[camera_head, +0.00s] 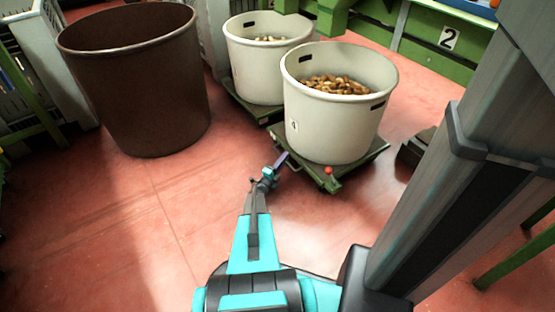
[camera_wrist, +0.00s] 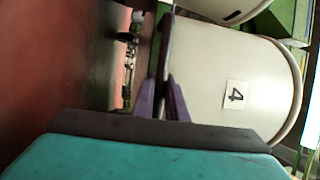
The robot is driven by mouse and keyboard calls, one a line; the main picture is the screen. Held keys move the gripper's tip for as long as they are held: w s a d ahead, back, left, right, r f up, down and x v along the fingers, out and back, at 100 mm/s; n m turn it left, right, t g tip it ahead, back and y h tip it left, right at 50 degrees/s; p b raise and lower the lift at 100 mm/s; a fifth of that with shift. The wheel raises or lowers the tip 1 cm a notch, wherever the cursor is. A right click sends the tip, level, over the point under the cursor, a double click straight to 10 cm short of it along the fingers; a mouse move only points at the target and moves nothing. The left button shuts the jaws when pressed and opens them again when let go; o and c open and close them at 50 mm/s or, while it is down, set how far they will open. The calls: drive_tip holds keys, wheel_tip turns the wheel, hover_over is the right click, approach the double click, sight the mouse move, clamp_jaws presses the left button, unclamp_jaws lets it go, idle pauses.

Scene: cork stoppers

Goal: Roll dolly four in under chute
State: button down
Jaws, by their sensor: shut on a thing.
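Dolly four (camera_head: 352,166) is a low green platform bearing a cream tub (camera_head: 330,122) marked 4. The tub is partly full of brown corks (camera_head: 335,88). The tub's wall and its 4 label also show in the wrist view (camera_wrist: 234,95). My gripper (camera_head: 284,159) is low at the dolly's near left side, its purple fingers shut on a thin handle of the dolly. In the wrist view the fingers (camera_wrist: 165,92) close around a dark bar beside the tub. A green structure (camera_head: 331,18) behind the tub may be the chute; its upper part is out of view.
A second cream tub (camera_head: 257,68) with pale corks stands on another green dolly (camera_head: 246,109), close behind left. A large brown bin (camera_head: 135,90) stands at left. A green frame with a 2 sign (camera_head: 449,38) is at back right. Red floor (camera_head: 150,220) is clear in front.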

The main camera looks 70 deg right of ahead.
drive_tip(key=shift+s+d, duration=0.15)
drive_tip(key=shift+d, duration=0.15)
drive_tip(key=c, duration=1.8)
unclamp_jaws()
drive_tip(key=shift+o, duration=0.2)
drive_tip(key=shift+a, duration=0.1)
drive_tip(key=shift+a, duration=0.1)
drive_tip(key=shift+w+a, duration=0.2)
drive_tip(key=shift+a, duration=0.2)
drive_tip(key=p+v, duration=0.2)
drive_tip(key=v, duration=0.4)
drive_tip(key=shift+a+f, duration=0.2)
drive_tip(key=shift+a, duration=0.05)
drive_tip(key=shift+w, duration=0.1)
